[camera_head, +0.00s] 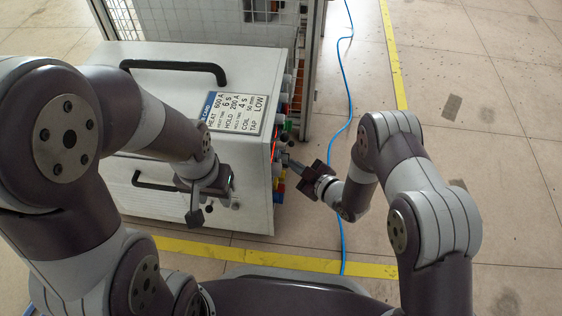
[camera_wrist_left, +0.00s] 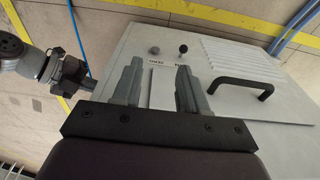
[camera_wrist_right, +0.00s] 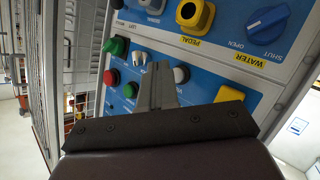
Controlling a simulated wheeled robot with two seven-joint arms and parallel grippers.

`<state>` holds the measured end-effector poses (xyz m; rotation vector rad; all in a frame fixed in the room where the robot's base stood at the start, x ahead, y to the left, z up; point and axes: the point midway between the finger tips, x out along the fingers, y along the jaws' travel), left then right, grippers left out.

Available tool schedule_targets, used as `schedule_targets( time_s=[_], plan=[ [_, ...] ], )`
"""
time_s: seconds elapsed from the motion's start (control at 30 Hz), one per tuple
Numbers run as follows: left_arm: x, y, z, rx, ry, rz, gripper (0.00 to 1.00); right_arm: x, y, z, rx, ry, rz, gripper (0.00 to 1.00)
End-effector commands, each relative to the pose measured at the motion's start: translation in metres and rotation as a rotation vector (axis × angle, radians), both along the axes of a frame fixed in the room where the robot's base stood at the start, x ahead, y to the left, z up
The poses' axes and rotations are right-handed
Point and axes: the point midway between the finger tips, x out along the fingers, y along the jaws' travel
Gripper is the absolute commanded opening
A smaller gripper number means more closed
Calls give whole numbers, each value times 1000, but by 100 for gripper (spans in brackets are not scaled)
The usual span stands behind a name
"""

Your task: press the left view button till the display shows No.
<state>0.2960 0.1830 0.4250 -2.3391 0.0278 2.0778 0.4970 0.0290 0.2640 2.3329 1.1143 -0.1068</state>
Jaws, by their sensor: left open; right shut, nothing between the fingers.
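The white induction heater (camera_head: 200,110) stands left of centre in the head view, its control panel on the right side. My right gripper (camera_head: 285,159) is shut and empty, its fingertips at that panel. In the right wrist view the fingers (camera_wrist_right: 157,66) point at the blue panel, close beside a pale round button (camera_wrist_right: 181,75). The fingers hide part of the panel, and I cannot tell whether they touch a button. The view button labels are not legible. A red glow shows at the panel's edge in the head view, but no display text is readable. My left gripper (camera_wrist_left: 160,68) is open and empty before the heater's front.
The panel also has a red button (camera_wrist_right: 110,77), green buttons (camera_wrist_right: 115,47), a yellow pedal socket (camera_wrist_right: 195,15) and a blue water valve (camera_wrist_right: 268,17). A black handle (camera_head: 175,67) and a settings sheet (camera_head: 236,112) are on top. A blue hose (camera_head: 344,120) crosses the floor.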

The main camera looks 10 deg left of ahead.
Motion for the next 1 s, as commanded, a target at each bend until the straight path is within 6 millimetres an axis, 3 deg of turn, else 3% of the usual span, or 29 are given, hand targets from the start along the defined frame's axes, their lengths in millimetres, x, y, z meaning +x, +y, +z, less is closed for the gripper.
schedule_targets(
  time_s=[1.0],
  plan=[
    [0, 0, 2, 0, 0, 0, 43, 0, 9, 0, 0, 0, 0, 0]
  ],
)
